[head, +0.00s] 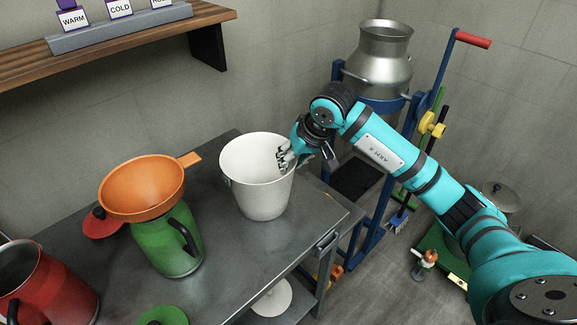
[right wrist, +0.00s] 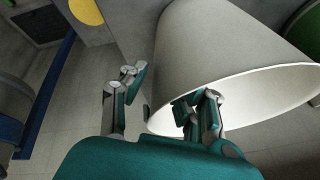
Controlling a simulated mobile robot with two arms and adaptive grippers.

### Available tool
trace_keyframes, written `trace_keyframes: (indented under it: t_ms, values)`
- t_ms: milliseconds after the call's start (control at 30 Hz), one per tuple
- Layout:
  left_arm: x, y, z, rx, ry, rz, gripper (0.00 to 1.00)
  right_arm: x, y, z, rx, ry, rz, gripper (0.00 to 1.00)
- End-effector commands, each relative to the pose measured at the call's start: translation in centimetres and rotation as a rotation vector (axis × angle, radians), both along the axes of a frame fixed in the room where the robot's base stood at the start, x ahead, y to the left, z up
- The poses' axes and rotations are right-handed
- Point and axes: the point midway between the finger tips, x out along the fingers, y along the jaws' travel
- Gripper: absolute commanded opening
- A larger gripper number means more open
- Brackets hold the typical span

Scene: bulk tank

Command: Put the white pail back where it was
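The white pail (head: 260,195) stands upright on the grey metal table (head: 225,265), near its right end. My right gripper (head: 307,160) is at the right side of the pail's rim. In the right wrist view, the gripper (right wrist: 165,97) straddles the wall of the pail (right wrist: 215,50). One finger is inside the pail's mouth and the other is outside, with a gap between the outer finger and the wall. The gripper looks open. My left gripper is not in view.
A green can (head: 172,245) with an orange funnel (head: 142,185) stands left of the pail. A red can (head: 45,290) is at the lower left. A steel milk can (head: 380,65) sits on a blue trolley (head: 375,215) beyond the table's right end. A wooden shelf (head: 120,45) is above.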

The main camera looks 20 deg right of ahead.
Motion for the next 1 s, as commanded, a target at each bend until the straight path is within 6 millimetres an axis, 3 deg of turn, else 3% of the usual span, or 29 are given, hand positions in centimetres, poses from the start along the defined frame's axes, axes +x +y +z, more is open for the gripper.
trace_keyframes:
  t_ms: [200,400,600,1000]
  values:
    - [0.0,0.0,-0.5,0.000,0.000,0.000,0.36,-1.8,-1.0,4.5,-0.003,-0.007,-0.001,0.29]
    - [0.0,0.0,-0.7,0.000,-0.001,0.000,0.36,-3.1,-1.5,7.3,-0.001,-0.003,-0.001,0.29]
    - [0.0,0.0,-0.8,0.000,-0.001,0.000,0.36,-3.6,-1.6,8.2,0.000,-0.001,0.000,0.29]
    - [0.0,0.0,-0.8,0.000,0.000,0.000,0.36,-3.7,-1.6,8.2,0.000,0.000,0.000,0.29]
